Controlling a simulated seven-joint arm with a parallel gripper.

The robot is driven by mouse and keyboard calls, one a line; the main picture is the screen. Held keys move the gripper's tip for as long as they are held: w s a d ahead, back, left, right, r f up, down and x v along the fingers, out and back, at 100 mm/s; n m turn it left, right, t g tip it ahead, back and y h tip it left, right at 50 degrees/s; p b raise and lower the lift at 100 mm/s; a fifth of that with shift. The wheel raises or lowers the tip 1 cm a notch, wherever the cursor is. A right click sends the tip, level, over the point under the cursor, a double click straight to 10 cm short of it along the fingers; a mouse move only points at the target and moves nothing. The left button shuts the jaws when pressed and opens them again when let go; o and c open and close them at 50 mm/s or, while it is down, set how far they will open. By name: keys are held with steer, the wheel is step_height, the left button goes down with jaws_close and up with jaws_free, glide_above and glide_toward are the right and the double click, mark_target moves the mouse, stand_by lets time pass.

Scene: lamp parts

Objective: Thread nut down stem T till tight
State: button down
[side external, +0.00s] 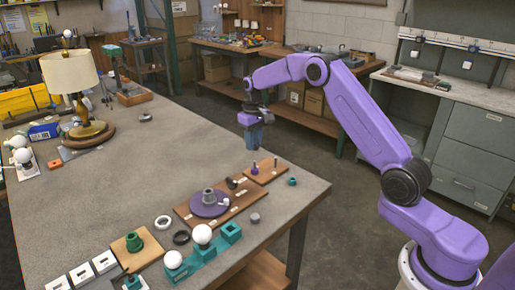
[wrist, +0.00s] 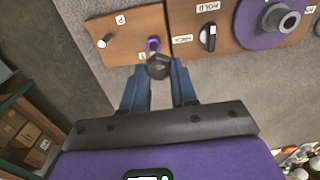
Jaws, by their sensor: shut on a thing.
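My gripper (side external: 253,147) points down above the small wooden board (side external: 268,173) near the table's far right edge. In the wrist view my blue fingers (wrist: 159,72) are shut on a dark, rounded nut (wrist: 158,66). The nut is too small to make out in the side view. The board (wrist: 124,32) carries a light stem (wrist: 104,41) by a label P and a purple-collared post (wrist: 153,44) just beyond the nut. That post's label is partly hidden, so I cannot read it as T. In the side view the nut and fingers are above the posts, apart from them.
A teal part (side external: 292,181) and a grey nut-like piece (side external: 255,218) lie nearby. The left-centre tabletop is clear.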

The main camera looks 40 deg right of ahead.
steer(key=shift+w+d+f, duration=0.1)
steer(key=shift+w+d, duration=0.4)
steer(key=shift+w, duration=0.05)
steer(key=shift+w+d+f, duration=0.15)
steer(key=shift+f, duration=2.35)
steer(key=shift+f, duration=0.1)
steer(key=shift+f, duration=1.75)
steer(key=shift+f, duration=0.15)
